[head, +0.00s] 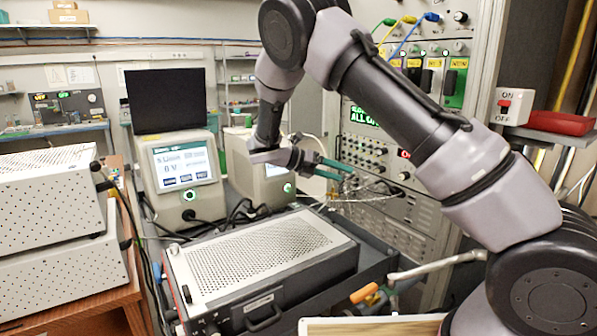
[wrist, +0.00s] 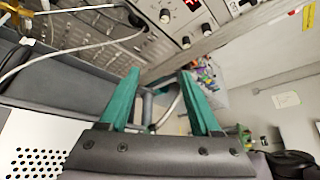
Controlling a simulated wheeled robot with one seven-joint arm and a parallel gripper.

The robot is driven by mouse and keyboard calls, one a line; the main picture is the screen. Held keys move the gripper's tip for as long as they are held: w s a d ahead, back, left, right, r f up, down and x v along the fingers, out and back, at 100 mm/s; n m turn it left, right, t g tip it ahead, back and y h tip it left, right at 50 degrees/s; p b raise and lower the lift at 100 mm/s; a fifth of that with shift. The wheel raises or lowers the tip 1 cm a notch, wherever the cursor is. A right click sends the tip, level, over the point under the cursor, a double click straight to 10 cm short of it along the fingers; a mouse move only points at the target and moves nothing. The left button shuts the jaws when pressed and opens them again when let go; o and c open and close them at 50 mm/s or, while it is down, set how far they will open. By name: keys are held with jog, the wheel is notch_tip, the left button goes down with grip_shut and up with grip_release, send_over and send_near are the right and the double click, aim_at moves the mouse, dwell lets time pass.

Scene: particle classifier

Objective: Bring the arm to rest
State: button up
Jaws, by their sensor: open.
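My gripper (head: 330,169) is in the middle of the head view, at the end of my grey and black arm, which arches in from the right. Its two green fingers point right, towards the rack front. In the wrist view the fingers (wrist: 158,88) stand apart with nothing between them. The gripper is in the air, above and behind the perforated metal case (head: 255,252). I cannot tell how close the fingertips are to the wires by the rack.
The instrument rack (head: 405,150) with knobs and cables stands behind and right of my gripper. A monitor unit (head: 182,175) is at left. Loose wires (head: 375,190) hang near the fingers. White perforated boxes (head: 45,205) fill the left. An orange-tipped handle (head: 364,293) is in front.

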jog(key=s+d+r+m+g+y, duration=0.3)
jog(key=s+d+r+m+y, duration=0.7)
jog(key=m, duration=0.5)
jog(key=s+d+r+m+t+y, duration=0.1)
jog(key=s+r+m+t+y, duration=0.1)
jog(key=s+r+m, duration=0.4)
jog(key=s+d+r+m+t+y, duration=0.2)
jog(key=s+r+m+t, duration=0.3)
jog(key=s+m, duration=0.6)
jog(key=shift+d+r+m+t+y, duration=0.15)
jog(key=shift+r+m+t+y, duration=0.15)
jog(key=shift+r+m+y, duration=0.35)
jog(key=shift+f, duration=0.15)
